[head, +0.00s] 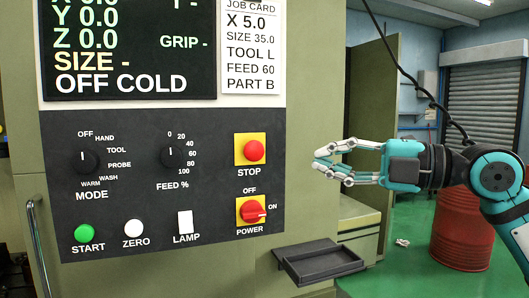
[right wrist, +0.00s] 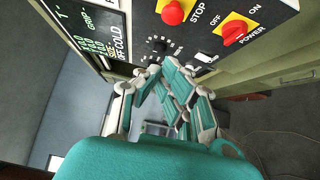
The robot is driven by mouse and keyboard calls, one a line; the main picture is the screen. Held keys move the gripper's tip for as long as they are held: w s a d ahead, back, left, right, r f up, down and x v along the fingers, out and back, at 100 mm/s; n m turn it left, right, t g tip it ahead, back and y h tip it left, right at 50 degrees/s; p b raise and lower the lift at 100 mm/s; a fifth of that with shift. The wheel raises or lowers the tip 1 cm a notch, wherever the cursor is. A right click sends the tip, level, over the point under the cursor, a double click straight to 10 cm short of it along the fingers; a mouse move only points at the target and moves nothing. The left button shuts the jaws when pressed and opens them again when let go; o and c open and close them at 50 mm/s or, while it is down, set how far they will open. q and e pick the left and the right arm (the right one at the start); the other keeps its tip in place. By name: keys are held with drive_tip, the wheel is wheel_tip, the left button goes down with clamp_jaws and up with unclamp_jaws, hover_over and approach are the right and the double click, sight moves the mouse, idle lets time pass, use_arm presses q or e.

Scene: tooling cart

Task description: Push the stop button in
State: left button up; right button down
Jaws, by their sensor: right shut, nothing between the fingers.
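The red round stop button (head: 254,151) sits on a yellow square plate on the dark control panel (head: 120,200), above the label STOP. It also shows in the right wrist view (right wrist: 173,12), near the top. My right gripper (head: 318,161) is shut and empty, to the right of the stop button in the head view, its fingers pointing left. A gap shows between its fingertips and the button in the picture. In the right wrist view its fingertips (right wrist: 147,74) come together below the panel's picture area. My left gripper is not in view.
The red power knob (head: 253,211) is just below the stop button. The mode dial (head: 88,160), feed dial (head: 174,157), green start button (head: 85,233), white zero button (head: 134,228) and lamp switch (head: 185,222) share the panel. A dark tray (head: 318,262) juts out below right.

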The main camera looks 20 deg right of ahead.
sight(264, 150)
drive_tip(key=shift+w+d, duration=0.1)
drive_tip(key=shift+w, duration=0.05)
drive_tip(key=shift+w+d+p+x, duration=0.35)
drive_tip(key=shift+p+x, duration=0.85)
drive_tip(key=shift+x, duration=0.95)
drive_tip(key=shift+w+d+p+x, duration=0.35)
drive_tip(key=shift+p+x, duration=0.8)
drive_tip(key=shift+x, duration=1)
drive_tip(key=shift+w+d+p+x, duration=0.3)
drive_tip(key=shift+p+x, duration=0.9)
drive_tip(key=shift+x, duration=0.9)
drive_tip(key=shift+w, duration=0.1)
